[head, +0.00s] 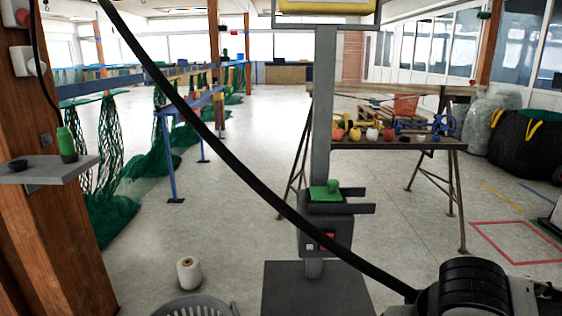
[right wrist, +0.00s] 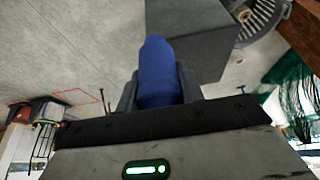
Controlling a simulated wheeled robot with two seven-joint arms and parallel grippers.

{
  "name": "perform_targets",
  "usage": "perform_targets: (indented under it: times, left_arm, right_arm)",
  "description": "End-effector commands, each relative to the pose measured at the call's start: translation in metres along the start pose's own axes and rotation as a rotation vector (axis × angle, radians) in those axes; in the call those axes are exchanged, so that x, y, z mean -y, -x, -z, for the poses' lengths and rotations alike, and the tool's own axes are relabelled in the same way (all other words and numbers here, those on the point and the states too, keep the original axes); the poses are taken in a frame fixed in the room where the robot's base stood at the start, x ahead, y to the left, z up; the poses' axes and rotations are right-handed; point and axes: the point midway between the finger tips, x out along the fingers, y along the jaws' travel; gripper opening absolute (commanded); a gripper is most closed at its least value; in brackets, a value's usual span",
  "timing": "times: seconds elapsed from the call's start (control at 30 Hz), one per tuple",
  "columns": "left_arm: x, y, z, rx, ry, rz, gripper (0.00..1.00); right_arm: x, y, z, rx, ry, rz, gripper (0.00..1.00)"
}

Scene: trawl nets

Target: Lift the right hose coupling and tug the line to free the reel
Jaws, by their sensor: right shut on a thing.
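A blue, round-ended piece (right wrist: 158,62), which looks like the hose coupling, sits between the fingers of my right gripper (right wrist: 157,88) in the right wrist view. The gripper is shut on it. A black line (head: 232,165) runs across the head view from the upper left down to the bottom right, where it meets the dark ribbed part of my right arm. Its end there is hidden. A green part (head: 325,189) sits on a pronged bracket on the grey post (head: 323,120). I cannot make out a reel. My left gripper is not in view.
A green bottle-like piece (head: 66,143) stands on a small grey shelf (head: 50,172) on the left wooden post. A white spool (head: 189,272) and a grey basket (head: 193,306) are on the floor. A trestle table (head: 385,144) holds coloured floats. Green nets hang at left.

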Motion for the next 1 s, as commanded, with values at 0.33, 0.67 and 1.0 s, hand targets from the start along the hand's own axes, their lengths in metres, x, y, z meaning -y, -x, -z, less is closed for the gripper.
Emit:
perform_targets:
  times: [0.33,0.67,1.0]
  left_arm:
    - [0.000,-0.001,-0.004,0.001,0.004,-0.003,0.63]
    - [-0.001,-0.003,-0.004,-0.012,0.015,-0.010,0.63]
    - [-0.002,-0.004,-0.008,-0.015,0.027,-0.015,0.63]
  right_arm:
    - [-0.006,-0.007,-0.005,0.000,-0.002,-0.002,0.01]
    - [-0.018,-0.022,-0.017,0.000,0.001,0.000,0.01]
    - [-0.030,-0.035,-0.027,-0.002,0.000,0.000,0.01]
